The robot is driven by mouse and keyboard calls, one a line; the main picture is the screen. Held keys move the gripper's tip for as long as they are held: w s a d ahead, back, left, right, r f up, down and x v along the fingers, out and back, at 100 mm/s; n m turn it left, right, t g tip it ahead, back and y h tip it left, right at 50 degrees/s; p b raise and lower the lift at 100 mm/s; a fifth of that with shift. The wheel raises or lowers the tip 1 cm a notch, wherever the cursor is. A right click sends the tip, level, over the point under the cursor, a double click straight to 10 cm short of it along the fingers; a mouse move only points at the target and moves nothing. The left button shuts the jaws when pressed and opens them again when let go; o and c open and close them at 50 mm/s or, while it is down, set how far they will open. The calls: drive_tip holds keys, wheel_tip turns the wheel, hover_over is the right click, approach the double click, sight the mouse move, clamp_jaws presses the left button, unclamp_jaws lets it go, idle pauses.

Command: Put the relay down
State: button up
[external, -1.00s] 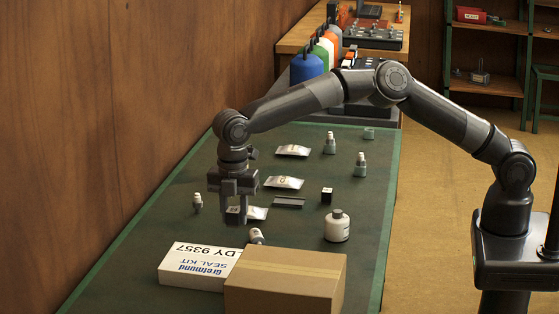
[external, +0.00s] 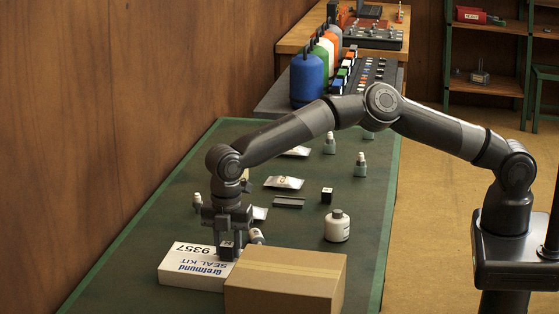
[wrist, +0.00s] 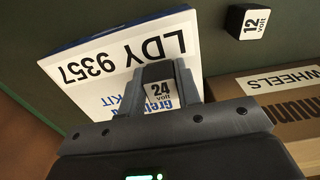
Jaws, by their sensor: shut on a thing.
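My gripper (external: 228,252) is shut on a small dark relay with a white "24 volt" label (wrist: 160,90), which shows between the fingers in the wrist view. In the external view the gripper points down at the far part of the white and blue seal kit box (external: 190,268), and the relay is mostly hidden by the fingers. The wrist view shows the seal kit box (wrist: 115,55) behind the relay. I cannot tell whether the relay touches it.
A cardboard box (external: 285,280) stands right beside the seal kit box. The right of the mat is mostly free.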

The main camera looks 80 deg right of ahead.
drive_tip(key=o, duration=1)
drive_tip(key=shift+f, duration=0.1)
drive_tip(key=shift+c, duration=0.2)
wheel_tip(320, 180, up, 12)
wheel_tip(320, 180, up, 12)
drive_tip(key=m+t, duration=0.2)
hover_over(228, 243)
drive_tip(key=s+d, duration=0.5)
drive_tip(key=s, duration=0.2)
drive_tip(key=s+d+r+m+t+h, duration=0.1)
drive_tip(key=s+d+r+m, duration=0.5)
drive_tip(key=s+d, duration=0.6)
drive_tip(key=s+d+f+m+t, duration=0.1)
drive_tip(key=s+d+f+m, duration=0.1)
drive_tip(key=s+d, duration=0.3)
drive_tip(key=s+d+f+m, duration=0.1)
drive_tip(key=s+d+m, duration=0.3)
drive_tip(key=s, duration=0.8)
drive_tip(key=s+d+f+m+t+y, duration=0.1)
drive_tip(key=s+d+f+m, duration=0.1)
drive_tip(key=s+d+m, duration=0.2)
drive_tip(key=shift+s+d+f+t, duration=0.35)
drive_tip(key=shift+s+d, duration=1.15)
drive_tip(key=shift+s, duration=1.2)
